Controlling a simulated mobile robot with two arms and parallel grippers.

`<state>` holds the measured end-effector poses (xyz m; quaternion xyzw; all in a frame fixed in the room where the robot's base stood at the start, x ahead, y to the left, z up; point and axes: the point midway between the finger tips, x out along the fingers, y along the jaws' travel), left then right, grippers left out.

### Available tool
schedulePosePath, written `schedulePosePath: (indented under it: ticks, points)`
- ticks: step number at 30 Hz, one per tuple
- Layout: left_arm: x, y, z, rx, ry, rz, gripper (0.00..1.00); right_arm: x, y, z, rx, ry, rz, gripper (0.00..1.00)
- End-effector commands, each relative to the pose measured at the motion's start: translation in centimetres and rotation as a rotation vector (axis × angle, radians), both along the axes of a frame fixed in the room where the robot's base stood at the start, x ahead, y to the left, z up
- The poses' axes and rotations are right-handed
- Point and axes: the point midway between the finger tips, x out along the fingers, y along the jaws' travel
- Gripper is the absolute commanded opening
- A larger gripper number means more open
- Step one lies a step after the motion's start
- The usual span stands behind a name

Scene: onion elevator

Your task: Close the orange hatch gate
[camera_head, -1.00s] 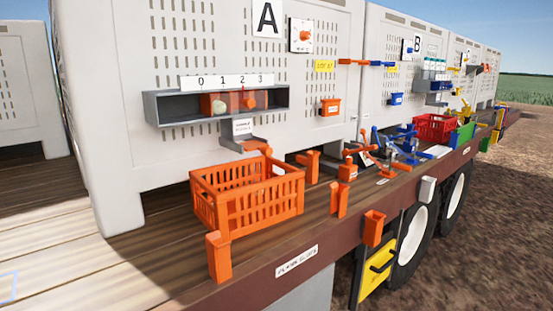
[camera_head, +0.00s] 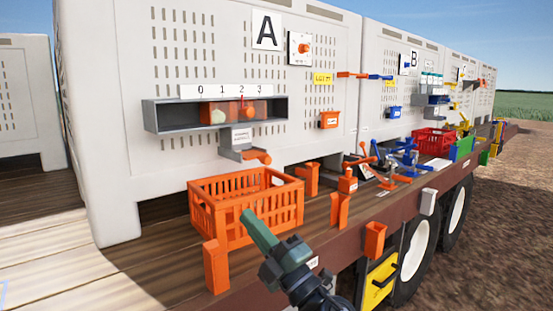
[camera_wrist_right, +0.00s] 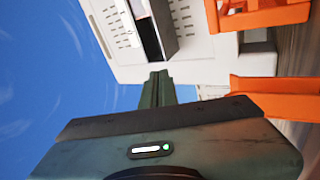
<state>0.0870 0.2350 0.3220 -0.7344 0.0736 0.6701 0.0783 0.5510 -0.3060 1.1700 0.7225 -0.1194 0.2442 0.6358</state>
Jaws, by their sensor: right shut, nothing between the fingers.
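On container A (camera_head: 267,30), a grey channel (camera_head: 160,115) sits under a strip numbered 0 to 3. Orange see-through panels (camera_head: 232,112) show in it, with a pale round thing behind the left one and a red pointer near 2. Below is a grey chute with an orange handle-like end (camera_head: 257,157). I cannot tell for sure which orange part is the hatch gate. My right gripper (camera_head: 248,216) is shut and empty, in front of the orange crate in the picture and apart from the channel. Its closed fingers also show in the right wrist view (camera_wrist_right: 157,80). My left gripper is out of view.
The orange crate (camera_head: 287,207) stands on the wooden deck (camera_head: 110,262) below the channel. Orange posts (camera_head: 215,265) line the deck edge. Several orange and blue levers (camera_head: 385,165) crowd the deck to the right. The deck at left is clear.

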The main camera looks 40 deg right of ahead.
Motion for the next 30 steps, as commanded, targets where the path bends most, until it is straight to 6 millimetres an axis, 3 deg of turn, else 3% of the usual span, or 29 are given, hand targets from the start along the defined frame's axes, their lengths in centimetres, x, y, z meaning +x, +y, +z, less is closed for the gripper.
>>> schedulePosePath:
  ticks: [1, 3, 5, 7, 10, 13, 16, 20, 25, 30]
  points:
    - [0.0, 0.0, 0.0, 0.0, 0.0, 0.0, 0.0, 0.0, 0.9, 2.7, -0.15, -0.068, 0.028, 0.0]
    - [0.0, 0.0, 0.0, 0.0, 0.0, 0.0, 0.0, 0.0, 2.6, 5.4, -0.402, -0.143, 0.064, 0.0]
    - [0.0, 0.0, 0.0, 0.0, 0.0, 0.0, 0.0, 0.1, 3.4, 6.9, -0.645, -0.178, 0.081, 0.0]
    - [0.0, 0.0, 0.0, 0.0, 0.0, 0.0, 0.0, 0.6, 3.0, 7.6, -0.93, -0.17, 0.075, 0.0]
    - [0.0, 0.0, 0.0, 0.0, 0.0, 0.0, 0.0, 1.4, -0.6, 8.3, -1.286, -0.068, 0.013, 0.0]
    - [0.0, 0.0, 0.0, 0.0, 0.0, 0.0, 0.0, 1.5, -6.4, 9.3, -1.535, 0.099, -0.083, 0.0]
    - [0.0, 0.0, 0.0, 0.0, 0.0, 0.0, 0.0, 0.6, -11.7, 10.6, -1.67, 0.265, -0.173, 0.0]
    - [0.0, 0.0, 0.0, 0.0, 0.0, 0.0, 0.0, -0.6, -15.6, 11.6, -1.738, 0.398, -0.24, 0.0]
    - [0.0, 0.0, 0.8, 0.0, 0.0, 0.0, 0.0, 0.1, -16.4, 11.7, -1.748, 0.432, -0.25, 0.0]
    - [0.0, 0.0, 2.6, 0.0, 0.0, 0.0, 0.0, 3.0, -16.0, 11.0, -1.744, 0.428, -0.246, 0.0]
